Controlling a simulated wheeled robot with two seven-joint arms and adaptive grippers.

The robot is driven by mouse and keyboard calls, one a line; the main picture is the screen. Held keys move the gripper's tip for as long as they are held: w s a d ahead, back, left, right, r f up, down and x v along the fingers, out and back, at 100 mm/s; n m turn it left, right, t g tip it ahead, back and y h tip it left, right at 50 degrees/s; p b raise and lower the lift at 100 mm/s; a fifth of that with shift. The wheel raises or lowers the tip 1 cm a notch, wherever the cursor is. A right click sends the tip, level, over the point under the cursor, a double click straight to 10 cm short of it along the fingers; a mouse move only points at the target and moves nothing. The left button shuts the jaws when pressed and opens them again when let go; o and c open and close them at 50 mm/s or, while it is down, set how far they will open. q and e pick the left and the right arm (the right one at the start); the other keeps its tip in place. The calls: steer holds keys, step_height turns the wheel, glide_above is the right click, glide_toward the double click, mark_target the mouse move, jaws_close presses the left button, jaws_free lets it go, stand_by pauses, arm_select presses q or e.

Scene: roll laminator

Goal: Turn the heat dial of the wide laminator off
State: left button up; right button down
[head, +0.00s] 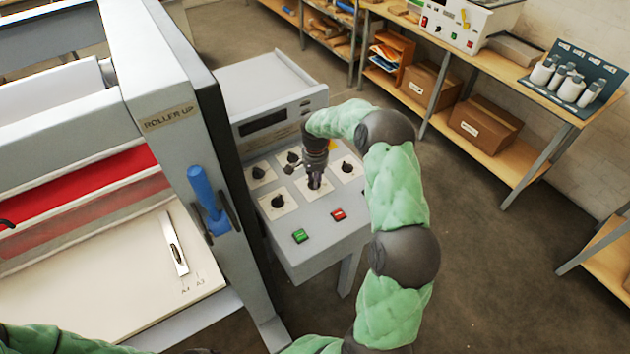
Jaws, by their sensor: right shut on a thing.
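The wide laminator's grey control panel (335,212) stands to the right of the laminator's end frame. It carries several black dials on white plates, including an upper left dial (258,173), a lower left dial (278,202) and a right dial (347,167). My right gripper (315,181) points down over the middle of the lower row and is shut on the dial there, largely hiding it. The plate lettering is too small to read, so I cannot tell the dial's setting or which is the heat dial.
A green button (300,236) and a red button (338,214) sit on the panel's front part. A blue lever (206,195) sticks up from the end frame marked ROLLER UP. Shelves with boxes (485,126) stand at the back right; the floor between is clear.

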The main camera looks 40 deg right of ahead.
steer(key=n, duration=0.5)
steer(key=shift+w+d+n+b, duration=0.1)
steer(key=shift+d+n+b, duration=0.05)
steer(key=shift+n+b, duration=0.2)
steer(key=n, duration=0.6)
steer(key=shift+w, duration=0.15)
steer(key=shift+n, duration=0.25)
steer(key=c, duration=1.1)
jaws_free()
step_height(320, 180, up, 12)
steer(key=shift+r, duration=0.1)
